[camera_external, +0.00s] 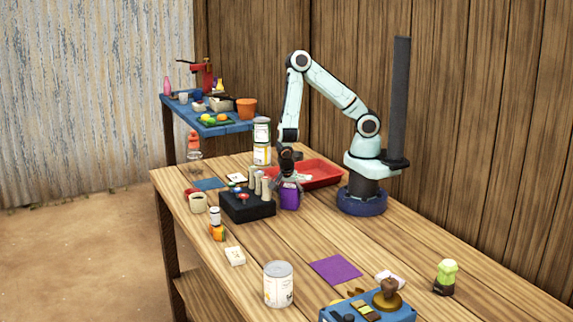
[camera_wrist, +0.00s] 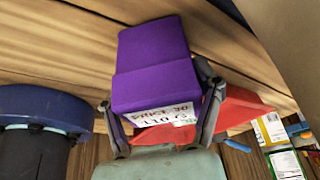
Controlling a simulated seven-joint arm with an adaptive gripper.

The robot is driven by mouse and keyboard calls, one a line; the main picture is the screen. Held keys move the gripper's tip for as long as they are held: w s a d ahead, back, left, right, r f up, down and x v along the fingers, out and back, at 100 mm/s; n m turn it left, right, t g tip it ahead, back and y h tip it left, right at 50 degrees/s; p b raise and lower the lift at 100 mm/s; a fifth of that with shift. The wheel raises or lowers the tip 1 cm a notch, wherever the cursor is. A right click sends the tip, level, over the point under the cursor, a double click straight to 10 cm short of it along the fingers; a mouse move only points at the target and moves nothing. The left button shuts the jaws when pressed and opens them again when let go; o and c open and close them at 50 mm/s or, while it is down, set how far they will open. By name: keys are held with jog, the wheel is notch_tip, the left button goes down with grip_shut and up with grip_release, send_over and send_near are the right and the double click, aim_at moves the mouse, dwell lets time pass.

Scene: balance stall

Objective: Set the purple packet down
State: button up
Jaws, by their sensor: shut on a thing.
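The purple packet (camera_external: 290,196) is upright in my gripper (camera_external: 287,163), beside the right end of a black block with pegs. I cannot tell whether its bottom touches the table. In the wrist view the packet (camera_wrist: 152,65) sits between the two fingers of my gripper (camera_wrist: 162,122), with a white lettered label at its near end. The fingers are closed on its sides. The wooden table (camera_external: 385,238) lies below. A flat purple square (camera_external: 335,269) lies bare near the front of the table.
The black block (camera_external: 247,206) stands close left of the packet. A red tray (camera_external: 322,174) lies behind it, and stacked cans (camera_external: 262,141) stand behind left. A large can (camera_external: 278,285) and a blue-based scale (camera_external: 368,308) stand near the purple square. Bare planks lie between packet and square.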

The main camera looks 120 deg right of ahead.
jog(key=o, duration=1.2)
jog(key=shift+f, duration=0.1)
jog(key=shift+o, duration=0.2)
jog(key=v, duration=1.2)
jog(key=s+a+r+n+t+y, duration=0.1)
jog(key=s+a+r+n, duration=0.3)
jog(key=n, duration=1)
jog(key=s+a+r+n+t+y, duration=0.1)
jog(key=s+a+r+n, duration=0.4)
jog(key=n, duration=0.9)
jog(key=shift+s+r+t+y, duration=0.4)
jog(key=shift+s+r+y, duration=0.65)
jog(key=shift+s, duration=0.45)
jog(key=shift+r, duration=0.1)
